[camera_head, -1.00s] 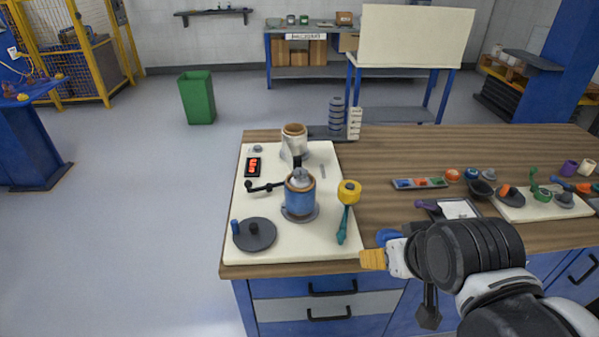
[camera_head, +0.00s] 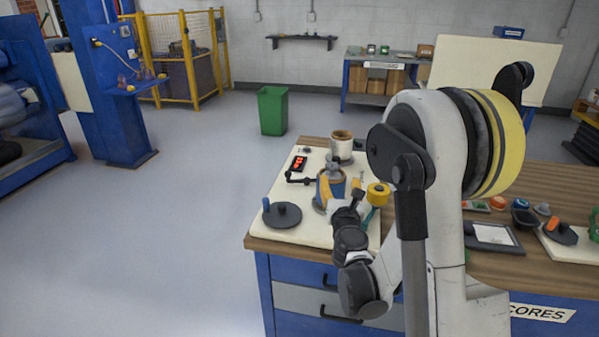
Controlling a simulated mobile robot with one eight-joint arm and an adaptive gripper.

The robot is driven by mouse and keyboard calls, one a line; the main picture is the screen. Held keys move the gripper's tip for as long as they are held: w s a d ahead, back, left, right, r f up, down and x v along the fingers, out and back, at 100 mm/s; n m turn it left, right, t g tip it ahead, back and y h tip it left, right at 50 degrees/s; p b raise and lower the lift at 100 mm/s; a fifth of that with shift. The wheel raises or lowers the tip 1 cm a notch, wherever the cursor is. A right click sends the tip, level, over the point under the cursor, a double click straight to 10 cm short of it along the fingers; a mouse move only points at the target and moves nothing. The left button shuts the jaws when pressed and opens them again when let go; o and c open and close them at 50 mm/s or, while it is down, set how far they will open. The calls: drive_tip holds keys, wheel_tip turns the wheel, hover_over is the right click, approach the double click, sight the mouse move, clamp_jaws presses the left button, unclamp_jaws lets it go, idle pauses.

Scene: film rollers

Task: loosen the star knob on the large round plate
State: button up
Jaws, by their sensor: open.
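The large round plate (camera_head: 291,219) is a dark grey disc lying flat at the front left of the cream board. A small dark knob (camera_head: 281,208) stands at its middle; its star shape is too small to make out. A short blue peg (camera_head: 266,204) stands near the plate's left edge. My gripper (camera_head: 336,197), with yellow-orange fingers, is to the right of the plate, in front of the blue roller (camera_head: 340,182). It is open and apart from the knob. My wrist and the fingers hide part of the roller; whether they touch it I cannot tell.
The cream board (camera_head: 314,232) lies on the wooden bench. A yellow-headed tool (camera_head: 378,193) is just right of my gripper. My arm hides the bench's middle. Open floor lies left.

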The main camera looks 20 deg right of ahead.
sight(333, 171)
drive_tip(key=shift+n, duration=0.8)
drive_tip(key=x, duration=0.3)
drive_tip(key=p+x, duration=0.1)
drive_tip(key=x, duration=0.2)
drive_tip(key=a+f+x, duration=0.1)
drive_tip(key=x, duration=0.3)
drive_tip(key=shift+w+a+f+p, duration=0.1)
drive_tip(key=shift+w+p, duration=0.05)
drive_tip(key=shift+p, duration=0.25)
drive_tip(key=shift+w+d, duration=0.2)
drive_tip(key=shift+w, duration=0.25)
drive_tip(key=c, duration=1.2)
